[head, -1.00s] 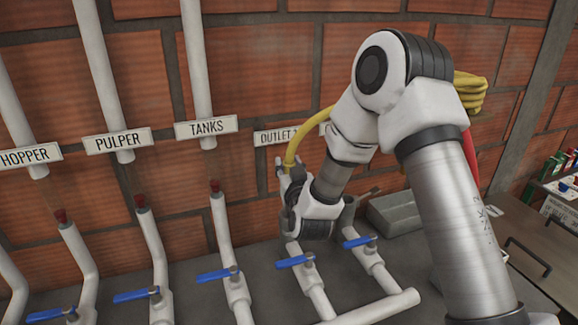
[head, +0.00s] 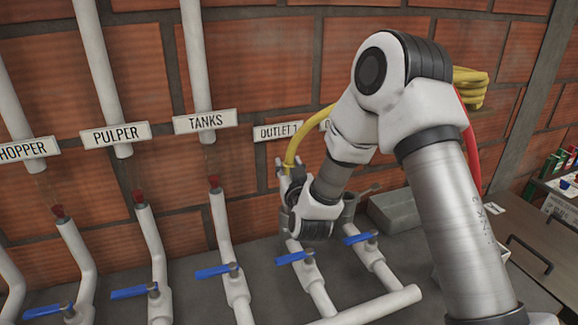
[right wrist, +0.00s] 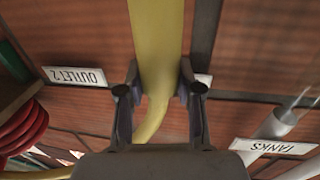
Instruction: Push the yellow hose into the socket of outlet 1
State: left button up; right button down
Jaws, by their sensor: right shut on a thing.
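The yellow hose (head: 297,150) arcs down from a coil at the upper right, behind my right arm. My right gripper (head: 287,178) is shut on the hose near its lower end, below the outlet 1 sign (head: 278,131). In the right wrist view the hose (right wrist: 157,45) runs between both fingertips of the gripper (right wrist: 158,88). The outlet 1 pipe (head: 296,255) with its blue valve rises under the gripper. Its socket and the hose end are hidden by the gripper, so I cannot tell if they touch. My left gripper is not in view.
Pipes with blue valve handles (head: 216,271) stand to the left under the tanks (head: 205,121) and pulper (head: 115,135) signs. The outlet 2 pipe (head: 372,258) is close on the right. A grey block (head: 394,210) lies behind it. A red hose (head: 472,155) hangs behind my arm.

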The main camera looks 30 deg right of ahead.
jog(key=shift+s+f+b, duration=0.2)
jog(key=shift+f+b, duration=0.3)
jog(key=shift+f, duration=0.25)
jog(key=shift+s+d+f+b, duration=0.1)
jog(key=shift+s+f+b, duration=0.35)
jog(key=shift+f+b, duration=0.45)
jog(key=shift+s+f+b, duration=0.25)
jog(key=shift+f+b, duration=0.15)
jog(key=shift+b, duration=0.15)
jog(key=shift+w+r+p, duration=0.2)
jog(key=shift+r+p, duration=0.6)
jog(key=shift+r, duration=0.4)
jog(key=shift+w+r+p, duration=0.25)
jog(key=shift+r+p, duration=0.2)
jog(key=shift+r, duration=0.15)
jog(key=shift+w, duration=0.1)
